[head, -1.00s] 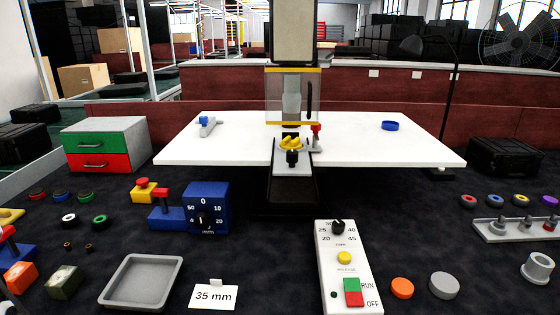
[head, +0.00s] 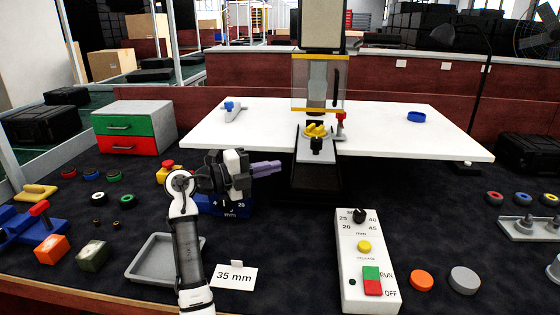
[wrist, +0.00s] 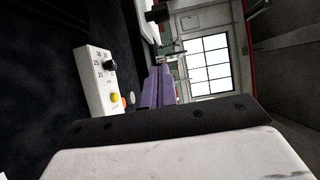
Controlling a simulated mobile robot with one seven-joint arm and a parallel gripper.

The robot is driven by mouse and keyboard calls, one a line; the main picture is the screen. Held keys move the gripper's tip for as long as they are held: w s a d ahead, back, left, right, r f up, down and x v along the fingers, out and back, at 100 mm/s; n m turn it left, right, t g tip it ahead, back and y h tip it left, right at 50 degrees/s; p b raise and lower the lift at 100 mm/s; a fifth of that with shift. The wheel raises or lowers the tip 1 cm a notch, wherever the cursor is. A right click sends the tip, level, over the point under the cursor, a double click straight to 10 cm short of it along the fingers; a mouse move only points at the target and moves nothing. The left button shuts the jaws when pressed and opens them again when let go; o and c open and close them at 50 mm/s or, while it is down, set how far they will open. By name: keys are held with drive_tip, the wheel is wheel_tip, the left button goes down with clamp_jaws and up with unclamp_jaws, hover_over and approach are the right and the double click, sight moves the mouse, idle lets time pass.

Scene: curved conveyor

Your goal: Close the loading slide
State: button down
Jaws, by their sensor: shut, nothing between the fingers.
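The loading slide (head: 311,155) is a light grey plate sticking out at the front of the press, below its clear guard (head: 318,85). A yellow part (head: 314,130) lies on it, and a black knob (head: 316,144) stands at its front. My gripper (head: 278,167) has purple fingers, which are shut and empty. It points right in the head view, left of the slide and apart from it. In the wrist view the shut fingers (wrist: 158,88) show, but I cannot make out the slide there.
A white control box (head: 350,255) with a dial and buttons stands at the front right. A blue dial block (head: 222,206) is partly hidden behind my arm. A grey tray (head: 150,262) and a 35 mm card (head: 232,277) lie at the front. Dark table in front of the slide is clear.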

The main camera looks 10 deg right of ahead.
sight(305, 164)
drive_tip(key=p+x, duration=0.1)
drive_tip(key=x, duration=0.3)
drive_tip(key=p+x, duration=0.2)
drive_tip(key=x, duration=0.3)
drive_tip(key=shift+r, duration=0.2)
drive_tip(key=shift+w+d+p, duration=0.2)
drive_tip(key=shift+w+d, duration=0.05)
drive_tip(key=shift+w, duration=0.3)
drive_tip(key=shift+w+d+p, duration=0.2)
drive_tip(key=shift+w+d, duration=0.05)
drive_tip(key=shift+w, duration=0.3)
drive_tip(key=shift+w+d+f, duration=0.2)
drive_tip(key=shift+w+d, duration=0.1)
drive_tip(key=shift+w, duration=0.3)
